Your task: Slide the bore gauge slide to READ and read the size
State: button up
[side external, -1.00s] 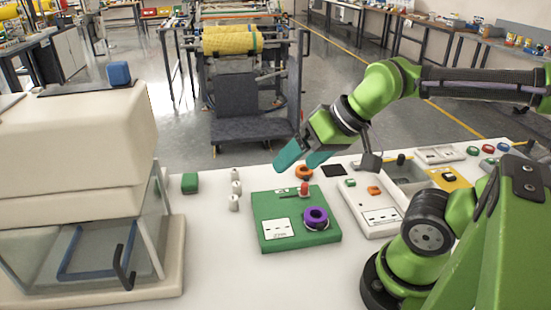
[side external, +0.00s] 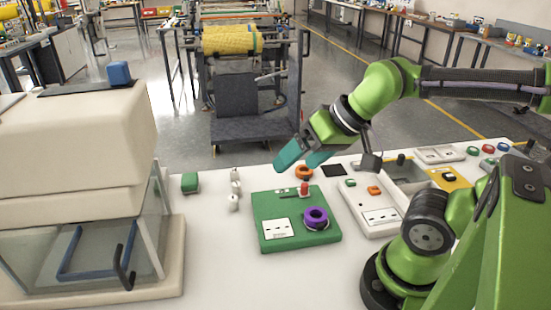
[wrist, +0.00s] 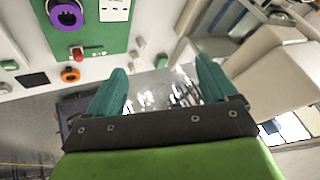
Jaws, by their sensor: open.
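The bore gauge is a green plate (side external: 265,206) on the white table, with a red slide knob (side external: 304,188) at its far edge beside a short slot. A purple ring (side external: 316,214) sits on the plate's right side. The white readout panel (side external: 277,229) at the near left shows dash-like marks and no legible number. In the wrist view the red knob (wrist: 77,54) and purple ring (wrist: 66,13) show at the upper left. My gripper (side external: 303,160) is open and empty, above and beyond the plate's far edge, apart from the knob. Its teal fingers (wrist: 160,85) also show in the wrist view.
An orange ring (side external: 304,172) and a dark square pad (side external: 334,170) lie beyond the plate. Small white pieces (side external: 234,188) and a green block (side external: 190,183) are left of it. A white panel device (side external: 378,216) stands right. A large cream machine (side external: 70,150) fills the left.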

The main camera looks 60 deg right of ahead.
jog(key=shift+c, duration=1.1)
jog(key=shift+w+d+f, duration=0.1)
jog(key=shift+w+f, duration=0.05)
jog(key=shift+f, duration=0.25)
jog(key=shift+c, duration=1.2)
jog(key=w+d+m+g, duration=0.1)
jog(key=w+d, duration=0.1)
jog(key=w+d+f+m+g, duration=0.1)
jog(key=w+d, duration=0.1)
jog(key=d, duration=0.1)
jog(key=w+d+f+m+g, duration=0.1)
jog(key=w+d, duration=0.1)
jog(key=d, duration=0.1)
jog(key=shift+f+g+h, duration=0.15)
jog(key=shift+g+h, duration=0.25)
jog(key=shift+c, duration=1.2)
jog(key=m+g+h, duration=0.1)
jog(key=m+g, duration=0.2)
jog(key=m, duration=0.2)
send_over(305, 184)
notch_tip(305, 184, down, 17)
jog(key=shift+f, duration=0.1)
grip_shut()
